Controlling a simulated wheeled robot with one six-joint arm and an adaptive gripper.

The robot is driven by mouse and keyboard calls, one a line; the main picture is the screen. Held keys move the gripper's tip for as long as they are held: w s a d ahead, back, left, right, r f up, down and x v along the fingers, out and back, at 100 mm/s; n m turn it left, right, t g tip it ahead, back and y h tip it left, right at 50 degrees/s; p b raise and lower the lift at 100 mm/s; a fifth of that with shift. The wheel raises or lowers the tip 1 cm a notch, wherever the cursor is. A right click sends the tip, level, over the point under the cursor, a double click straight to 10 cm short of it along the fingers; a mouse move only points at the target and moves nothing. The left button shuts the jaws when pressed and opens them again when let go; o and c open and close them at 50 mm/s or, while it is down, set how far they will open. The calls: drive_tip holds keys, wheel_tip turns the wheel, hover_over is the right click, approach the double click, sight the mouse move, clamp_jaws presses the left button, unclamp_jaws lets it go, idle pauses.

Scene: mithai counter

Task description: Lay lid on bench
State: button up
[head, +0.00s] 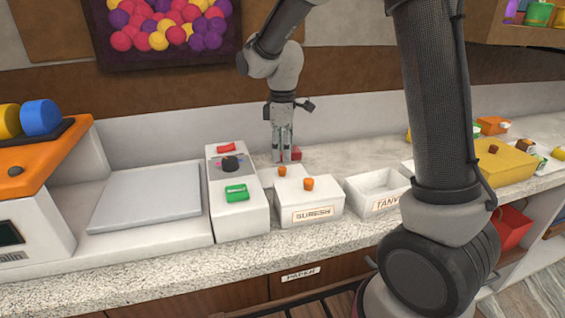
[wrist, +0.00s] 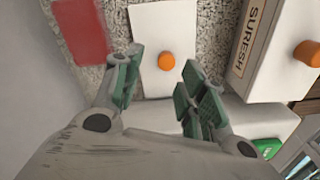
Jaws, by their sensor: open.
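A white rectangular lid with an orange knob (wrist: 146,28) appears to lie flat on the speckled stone bench (wrist: 117,12). In the head view the lid (head: 268,178) is behind the box marked SURESH (head: 318,212), which partly hides it. My gripper (head: 282,158) points down over this lid. In the wrist view my gripper (wrist: 163,70) is open, with its green-padded fingers apart on either side of the orange knob, not closed on it. The open white box marked TANVI (head: 370,190) has no lid on it.
The SURESH box has its own lid with an orange knob (head: 308,184). A red block (head: 293,153) lies close behind my gripper. A white control box (head: 232,168) with red and green buttons stands left, beside a scale plate (head: 145,195). A yellow box (head: 500,165) stands right.

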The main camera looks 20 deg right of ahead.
wheel_tip(320, 180, up, 6)
drive_tip(key=s+d+r+m+t, duration=0.2)
drive_tip(key=s+d+r+m, duration=0.45)
drive_tip(key=s+d, duration=0.35)
drive_tip(key=s+d+m+t, duration=0.1)
drive_tip(key=s+d+m, duration=0.1)
drive_tip(key=s, duration=0.5)
drive_tip(key=s+d+m+t, duration=0.1)
drive_tip(key=s+d+m, duration=0.2)
drive_tip(key=s+m, duration=0.2)
drive_tip(key=s, duration=0.3)
drive_tip(key=shift+s+d, duration=0.25)
drive_tip(key=shift+s, duration=0.05)
